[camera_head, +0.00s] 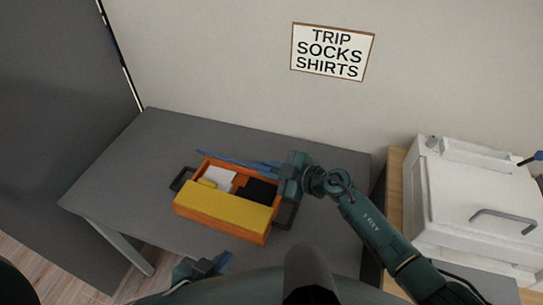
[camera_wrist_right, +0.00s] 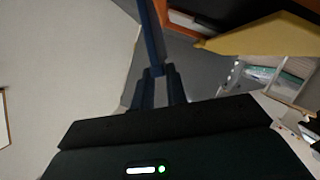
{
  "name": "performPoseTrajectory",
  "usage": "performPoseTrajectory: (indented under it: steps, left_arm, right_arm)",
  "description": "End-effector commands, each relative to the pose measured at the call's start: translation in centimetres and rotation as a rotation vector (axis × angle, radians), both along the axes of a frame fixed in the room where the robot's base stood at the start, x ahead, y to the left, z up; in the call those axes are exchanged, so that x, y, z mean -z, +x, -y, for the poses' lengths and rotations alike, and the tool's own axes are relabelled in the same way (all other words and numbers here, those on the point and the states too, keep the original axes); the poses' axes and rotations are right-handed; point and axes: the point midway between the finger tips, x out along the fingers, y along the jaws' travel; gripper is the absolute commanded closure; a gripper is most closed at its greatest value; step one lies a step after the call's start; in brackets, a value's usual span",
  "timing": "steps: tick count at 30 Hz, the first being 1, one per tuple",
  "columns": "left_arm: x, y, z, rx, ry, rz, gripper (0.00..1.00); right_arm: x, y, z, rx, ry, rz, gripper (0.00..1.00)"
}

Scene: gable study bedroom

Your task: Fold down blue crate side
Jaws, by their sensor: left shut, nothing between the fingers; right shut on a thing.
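The orange crate (camera_head: 222,230) sits on the grey table, with black handles at both ends. Its blue side (camera_head: 228,158) shows as a thin strip along the back edge and sticks out past the crate's left end. A yellow panel (camera_head: 226,206) covers the front part of the crate top. My right gripper (camera_head: 282,172) is at the right end of the blue side and shut on it. In the right wrist view the blue side (camera_wrist_right: 151,35) runs up from between the fingers (camera_wrist_right: 157,74). My left gripper (camera_head: 217,264) is shut and empty, below the crate in the head view.
White, yellow and black items (camera_head: 258,191) lie inside the crate. The table (camera_head: 118,165) is clear to the left of the crate. A wall stands behind, with a sign (camera_head: 333,51). A white case-like object (camera_head: 470,200) stands at the right.

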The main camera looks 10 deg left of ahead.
Motion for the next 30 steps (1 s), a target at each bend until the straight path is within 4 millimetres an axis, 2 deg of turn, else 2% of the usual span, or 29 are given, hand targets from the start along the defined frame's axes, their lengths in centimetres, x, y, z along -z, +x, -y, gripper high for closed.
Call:
performPoseTrajectory:
  steps: [6,20,21,28,30]
  left_arm:
    - [-0.16,0.17,-0.28,-0.018,-0.003,-0.007,1.00]
    - [-0.19,0.19,-0.15,-0.020,-0.006,-0.008,1.00]
    - [-0.19,0.19,-0.14,-0.020,-0.006,-0.008,1.00]
    - [-0.19,0.17,-0.13,-0.020,-0.007,-0.008,1.00]
    - [-0.19,0.17,-0.13,-0.018,-0.006,-0.009,1.00]
  right_arm:
    - [0.29,-0.51,-0.12,-0.001,-0.015,0.057,1.00]
    - [0.39,-0.60,-0.17,0.000,-0.017,0.071,1.00]
    - [0.39,-0.60,-0.17,0.000,-0.017,0.071,0.83]
    - [0.37,-0.59,-0.18,0.000,-0.017,0.071,0.64]
    - [0.35,-0.59,-0.18,0.000,-0.017,0.071,0.64]
